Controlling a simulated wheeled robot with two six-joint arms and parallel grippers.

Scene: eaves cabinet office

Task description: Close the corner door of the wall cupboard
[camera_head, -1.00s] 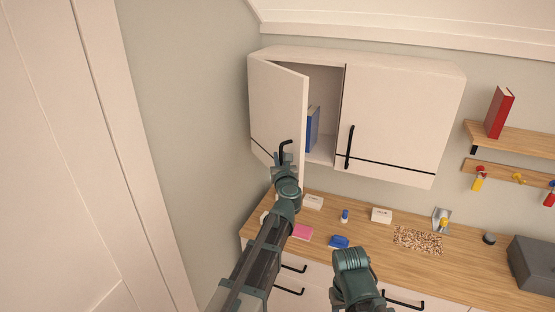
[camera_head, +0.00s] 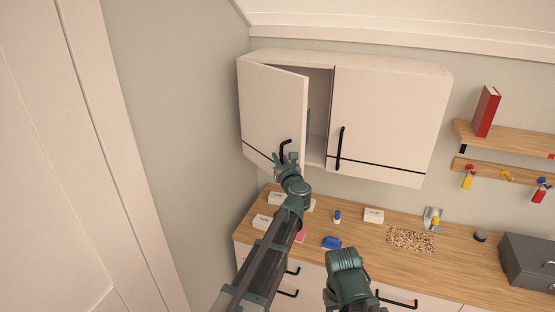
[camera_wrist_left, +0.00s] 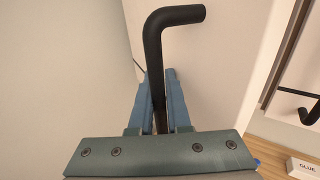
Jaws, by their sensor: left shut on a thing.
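The wall cupboard (camera_head: 385,120) hangs in the corner. Its left, corner door (camera_head: 272,110) stands partly open, leaving a gap into the dark inside. The right door is shut. My left gripper (camera_head: 287,160) is at the black bar handle (camera_head: 285,147) low on the corner door. In the left wrist view the two blue fingers (camera_wrist_left: 158,100) are shut around the upright part of the handle (camera_wrist_left: 153,50), whose bent top sticks out above them. My right arm (camera_head: 348,278) shows low in the middle of the head view; its gripper cannot be made out.
A shelf with a red book (camera_head: 487,111) is at the right. A plain wall lies left of the door.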

